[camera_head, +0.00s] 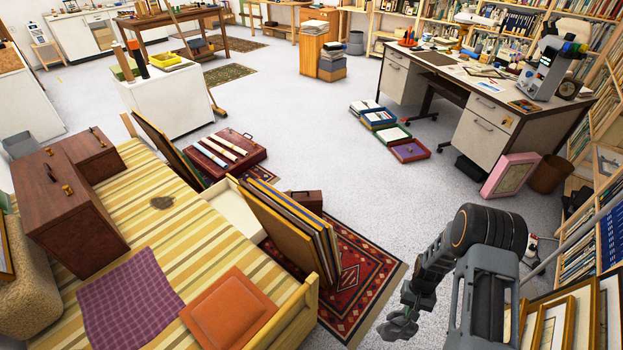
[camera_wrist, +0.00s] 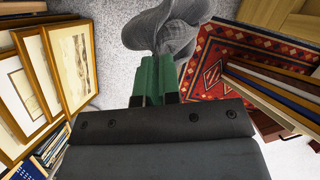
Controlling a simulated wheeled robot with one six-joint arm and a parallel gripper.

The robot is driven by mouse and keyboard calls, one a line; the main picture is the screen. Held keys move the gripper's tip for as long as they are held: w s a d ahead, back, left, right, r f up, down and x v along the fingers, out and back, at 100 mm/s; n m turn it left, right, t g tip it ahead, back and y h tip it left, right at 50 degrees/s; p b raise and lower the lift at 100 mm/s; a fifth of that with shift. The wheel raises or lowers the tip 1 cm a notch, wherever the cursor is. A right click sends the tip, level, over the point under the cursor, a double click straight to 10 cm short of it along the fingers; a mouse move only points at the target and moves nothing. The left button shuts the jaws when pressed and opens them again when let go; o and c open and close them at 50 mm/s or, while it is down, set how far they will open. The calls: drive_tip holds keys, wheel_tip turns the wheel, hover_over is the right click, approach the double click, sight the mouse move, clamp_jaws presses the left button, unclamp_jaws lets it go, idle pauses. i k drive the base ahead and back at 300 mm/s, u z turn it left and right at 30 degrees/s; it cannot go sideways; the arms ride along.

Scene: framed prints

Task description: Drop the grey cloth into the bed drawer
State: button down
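My gripper (camera_wrist: 156,80) has its green fingers close together on the grey cloth (camera_wrist: 170,30), which bunches up beyond the fingertips in the wrist view. In the head view the cloth (camera_head: 398,325) hangs at the end of my arm, low and right of the rug, above the pale floor. The bed drawer (camera_head: 236,208) is a white-lined box standing open at the bed's right side, left of and well apart from my gripper. Leaning frames hide part of its inside.
Several framed prints (camera_head: 290,235) lean beside the drawer, between it and my gripper. A red patterned rug (camera_head: 365,270) lies below. More frames (camera_head: 553,325) stand at the lower right. The striped bed (camera_head: 175,235) holds a wooden case (camera_head: 70,215) and an orange cushion (camera_head: 230,308).

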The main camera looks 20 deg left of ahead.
sight(225, 197)
drive_tip(key=u, duration=0.05)
drive_tip(key=i, duration=4.1)
drive_tip(key=u, duration=1.95)
drive_tip(key=i, duration=2.7)
drive_tip(key=u, duration=2)
